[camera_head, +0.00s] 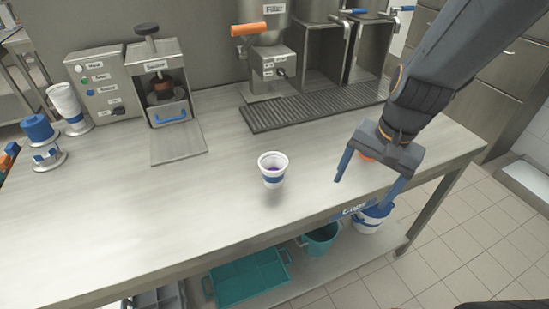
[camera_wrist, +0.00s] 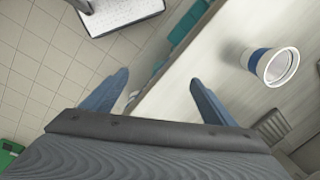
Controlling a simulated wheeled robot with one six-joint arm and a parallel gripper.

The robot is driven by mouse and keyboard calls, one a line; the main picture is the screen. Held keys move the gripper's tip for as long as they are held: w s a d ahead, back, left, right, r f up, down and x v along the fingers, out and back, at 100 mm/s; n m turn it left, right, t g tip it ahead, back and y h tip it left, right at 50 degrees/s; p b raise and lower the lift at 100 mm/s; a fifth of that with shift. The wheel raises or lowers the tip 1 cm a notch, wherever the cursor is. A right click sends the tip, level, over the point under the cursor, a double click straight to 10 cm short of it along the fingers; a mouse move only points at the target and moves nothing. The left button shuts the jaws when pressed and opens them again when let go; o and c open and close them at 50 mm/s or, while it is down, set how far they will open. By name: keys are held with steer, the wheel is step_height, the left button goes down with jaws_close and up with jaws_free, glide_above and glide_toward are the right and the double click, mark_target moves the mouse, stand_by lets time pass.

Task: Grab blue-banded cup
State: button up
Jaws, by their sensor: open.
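The blue-banded cup (camera_head: 272,169) is white with a blue band and stands upright on the metal counter, near its middle. Something purple shows inside it in the head view. In the wrist view the cup (camera_wrist: 271,64) is at the upper right, beyond my right-hand finger. My gripper (camera_head: 369,181) is open and empty, to the right of the cup and apart from it, over the counter's front right part. In the wrist view its two blue fingers (camera_wrist: 160,90) are spread wide with nothing between them.
A filler (camera_head: 264,50) and a drip grate (camera_head: 318,105) stand behind the cup. A sealing machine (camera_head: 160,85), stacked white cups (camera_head: 66,103) and a control box (camera_head: 104,85) are at the left. Teal bins (camera_head: 248,276) sit on the lower shelf. The counter around the cup is clear.

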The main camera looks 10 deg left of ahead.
mark_target(273, 160)
steer(key=w+a+r+m+y+p, duration=0.1)
steer(key=a+m+p, duration=0.1)
steer(key=a+m, duration=0.3)
steer(key=w+a+r+m+y+p, duration=0.1)
steer(key=w+a+m+p, duration=0.1)
steer(key=a+m, duration=0.2)
steer(key=w+a+m+p, duration=0.2)
steer(key=a+m, duration=0.3)
steer(key=a, duration=0.5)
steer(key=shift+w+r+m+y+p, duration=0.25)
steer(key=shift+r+m+y+p, duration=0.05)
steer(key=shift+r+y+p, duration=0.15)
steer(key=shift+a+f, duration=0.1)
steer(key=shift+a, duration=0.3)
steer(key=shift+a+f+m, duration=0.2)
steer(key=shift+f+m, duration=0.1)
steer(key=shift+x, duration=3.55)
steer(key=shift+s, duration=0.15)
steer(key=c, duration=1.2)
steer(key=shift+o, duration=0.2)
